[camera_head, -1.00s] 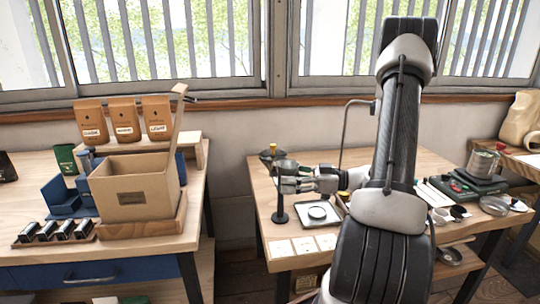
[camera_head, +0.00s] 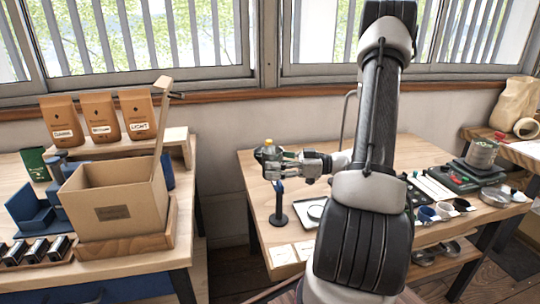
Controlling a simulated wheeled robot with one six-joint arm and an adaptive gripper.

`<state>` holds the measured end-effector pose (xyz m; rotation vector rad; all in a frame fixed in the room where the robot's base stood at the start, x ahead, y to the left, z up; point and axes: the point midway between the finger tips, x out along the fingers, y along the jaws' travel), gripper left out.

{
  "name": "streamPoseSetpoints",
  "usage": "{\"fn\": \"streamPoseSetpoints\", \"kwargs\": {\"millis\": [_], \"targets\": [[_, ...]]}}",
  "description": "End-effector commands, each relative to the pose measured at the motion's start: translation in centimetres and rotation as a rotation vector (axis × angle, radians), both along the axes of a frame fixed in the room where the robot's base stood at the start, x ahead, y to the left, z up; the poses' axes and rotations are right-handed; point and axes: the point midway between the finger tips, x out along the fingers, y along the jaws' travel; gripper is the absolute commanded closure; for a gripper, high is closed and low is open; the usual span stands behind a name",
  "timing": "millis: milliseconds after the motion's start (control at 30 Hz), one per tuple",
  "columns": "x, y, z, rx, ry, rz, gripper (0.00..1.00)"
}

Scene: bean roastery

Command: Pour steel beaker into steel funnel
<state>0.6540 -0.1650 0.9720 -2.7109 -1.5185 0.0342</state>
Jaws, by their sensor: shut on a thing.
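My gripper (camera_head: 284,164) reaches left over the middle table, shut on a small grey-green reflective vessel (camera_head: 268,156) that appears to be the steel beaker. It is held above the tabletop, near the table's left back side. Its exact tilt and contents are too small to tell. Just below it and slightly right stands a black stand (camera_head: 279,208) with a round base and a bluish top. I cannot clearly make out the steel funnel; the beaker and gripper may hide it.
A pale tray (camera_head: 314,213) and white cards (camera_head: 282,255) lie near the stand. A metal can (camera_head: 482,153) on a dark scale and several small cups stand at the right. The left table holds an open cardboard box (camera_head: 118,205) and coffee bags (camera_head: 98,117). A gap separates the tables.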

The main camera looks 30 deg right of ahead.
Motion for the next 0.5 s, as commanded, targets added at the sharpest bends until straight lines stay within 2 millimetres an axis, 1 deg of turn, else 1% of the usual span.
{"fn": "streamPoseSetpoints", "kwargs": {"millis": [367, 500], "targets": [[0.8, -0.4, -0.7, 0.072, 0.14, 0.0, 0.75], [1.2, -0.6, -0.3, 0.103, 0.202, -0.001, 0.75]]}}
